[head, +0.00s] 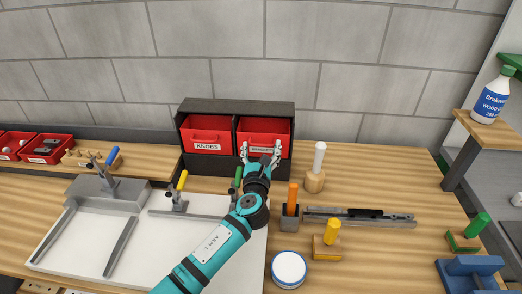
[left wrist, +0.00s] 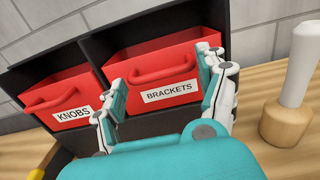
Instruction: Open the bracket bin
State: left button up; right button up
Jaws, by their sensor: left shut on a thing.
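The bracket bin (head: 276,127) is a red drawer-like bin labelled BRACKETS in the right bay of a black two-bay cabinet (head: 238,105). In the left wrist view the bracket bin (left wrist: 125,42) shows its red bar handle (left wrist: 162,72) and label, with part of its inside visible over the front. My left gripper (head: 261,150) is at the bin's front, one finger at each side of the handle, shut on it. The exact contact is hard to see. How far the bin sticks out is unclear. My right gripper is not in view.
The red KNOBS bin (head: 205,133) sits in the left bay. Toggle clamps and a white board (head: 160,240) lie front left. Handled tools, a metal rail (head: 350,218) and a round tin (head: 289,268) are front right.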

pick_arm(q)
jog(key=s+f+t+b, duration=0.1)
jog(key=s+f+b, duration=0.3)
jog(key=shift+f+b, duration=0.3)
dwell(0.7)
jog(key=shift+s+f, duration=0.1)
dwell(0.5)
jog(key=o, duration=1.7)
jog(key=shift+w+d+f, duration=0.15)
jog(key=shift+w, duration=0.35)
jog(key=shift+o, duration=0.2)
notch_tip(320, 180, up, 10)
jog(key=shift+s+r, duration=0.15)
jog(key=shift+r, duration=0.1)
